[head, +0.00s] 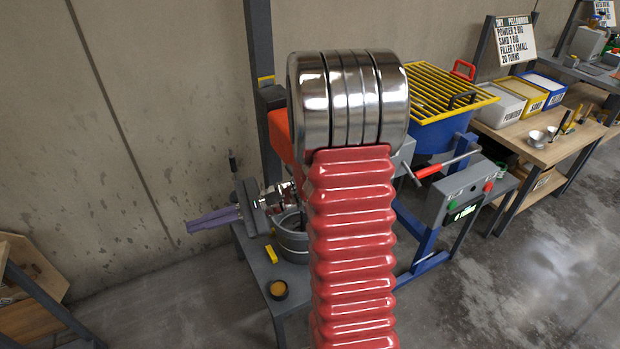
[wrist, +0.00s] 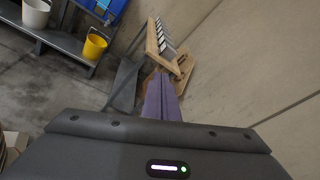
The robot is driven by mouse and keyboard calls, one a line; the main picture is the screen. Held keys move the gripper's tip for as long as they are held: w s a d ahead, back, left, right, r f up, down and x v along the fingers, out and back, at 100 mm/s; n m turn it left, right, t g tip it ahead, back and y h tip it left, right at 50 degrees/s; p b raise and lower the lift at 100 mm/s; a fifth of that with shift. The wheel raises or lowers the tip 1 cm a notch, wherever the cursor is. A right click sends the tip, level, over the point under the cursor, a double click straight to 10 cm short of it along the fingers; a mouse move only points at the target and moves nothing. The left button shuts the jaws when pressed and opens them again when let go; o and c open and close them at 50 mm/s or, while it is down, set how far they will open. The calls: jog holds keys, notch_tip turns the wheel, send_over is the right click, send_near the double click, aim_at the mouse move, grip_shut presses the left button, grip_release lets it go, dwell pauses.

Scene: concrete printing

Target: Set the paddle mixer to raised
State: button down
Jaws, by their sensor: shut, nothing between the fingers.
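The paddle mixer seems to be the orange body (head: 280,134) on a dark upright post (head: 260,50), behind my arm in the head view. My arm hides most of it, so its paddle and height setting cannot be told. A grey bucket (head: 292,246) stands below it on a grey stand. My gripper (head: 190,227) has purple fingers, shut and empty, pointing left, away from the orange body, near the wall. The wrist view shows the fingers (wrist: 160,78) closed together, with no mixer in sight.
Right of my arm stand a blue drum with a yellow grate (head: 440,92), a red-handled lever (head: 447,164) and a control box (head: 465,195). A yellow block (head: 271,254) lies by the bucket. The wrist view shows a wooden rack (wrist: 165,45) beyond the fingers.

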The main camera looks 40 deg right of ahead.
jog(key=w+d+f+m+t+h, duration=0.2)
jog(key=d+f+m+t, duration=0.15)
jog(key=d, duration=0.25)
jog(key=w+d+f+m+t+h, duration=0.1)
jog(key=d+f+m+t+h, duration=0.2)
jog(key=d, duration=0.4)
jog(key=w+d+f+m+t+h, duration=0.1)
jog(key=w+d+m+t, duration=0.1)
jog(key=d+m+t, duration=0.3)
jog(key=s+d+f+m+h, duration=0.4)
jog(key=d+f+m+h, duration=0.1)
jog(key=d, duration=0.4)
jog(key=s+d+f+m+h, duration=0.5)
jog(key=d+f+h, duration=0.3)
jog(key=d+h, duration=0.1)
jog(key=shift+d+f, duration=0.15)
jog(key=shift+d, duration=0.55)
jog(key=shift+t, duration=0.35)
jog(key=w+d+r, duration=0.2)
jog(key=w+r, duration=0.4)
jog(key=w, duration=0.3)
jog(key=shift+w+d+r, duration=0.15)
jog(key=shift+d+r, duration=0.1)
jog(key=shift+d, duration=0.1)
